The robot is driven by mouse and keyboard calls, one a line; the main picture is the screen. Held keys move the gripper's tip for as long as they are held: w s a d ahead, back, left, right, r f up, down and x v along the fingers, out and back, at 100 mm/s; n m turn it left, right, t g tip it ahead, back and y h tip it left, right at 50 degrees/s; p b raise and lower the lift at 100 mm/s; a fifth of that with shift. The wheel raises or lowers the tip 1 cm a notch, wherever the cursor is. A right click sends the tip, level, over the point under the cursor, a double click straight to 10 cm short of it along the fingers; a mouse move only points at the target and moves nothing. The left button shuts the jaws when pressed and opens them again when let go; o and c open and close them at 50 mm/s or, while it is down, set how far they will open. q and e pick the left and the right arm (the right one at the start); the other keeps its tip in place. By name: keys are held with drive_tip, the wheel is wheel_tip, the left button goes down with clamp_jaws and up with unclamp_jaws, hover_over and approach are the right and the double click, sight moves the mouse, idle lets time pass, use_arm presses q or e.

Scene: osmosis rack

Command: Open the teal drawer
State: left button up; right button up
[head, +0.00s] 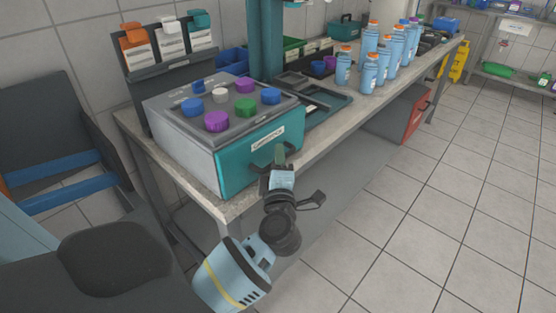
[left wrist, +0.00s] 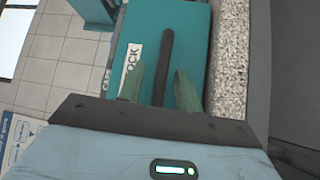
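The teal drawer front (head: 240,160) is on the near side of a grey box on the bench, and it looks closed. It has a white label (head: 267,139), and its teal face (left wrist: 190,35) fills the middle of the left wrist view. A dark bar handle (left wrist: 167,48) stands on that face. My left gripper (head: 281,156) is at the drawer front. In the left wrist view its two greenish fingers (left wrist: 159,88) are apart, one on each side of the handle's line, with gaps visible. Whether they touch the handle is unclear. My right gripper is out of view.
Coloured knobs (head: 244,105) stand on the box top. Several blue bottles (head: 370,75) and a dark tray (head: 325,103) are farther along the bench (head: 345,128). A red drawer or box (head: 415,115) is below its far end. The tiled floor (head: 430,210) at right is clear.

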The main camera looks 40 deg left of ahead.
use_arm(q)
drive_tip(key=shift+c, duration=0.4)
clamp_jaws()
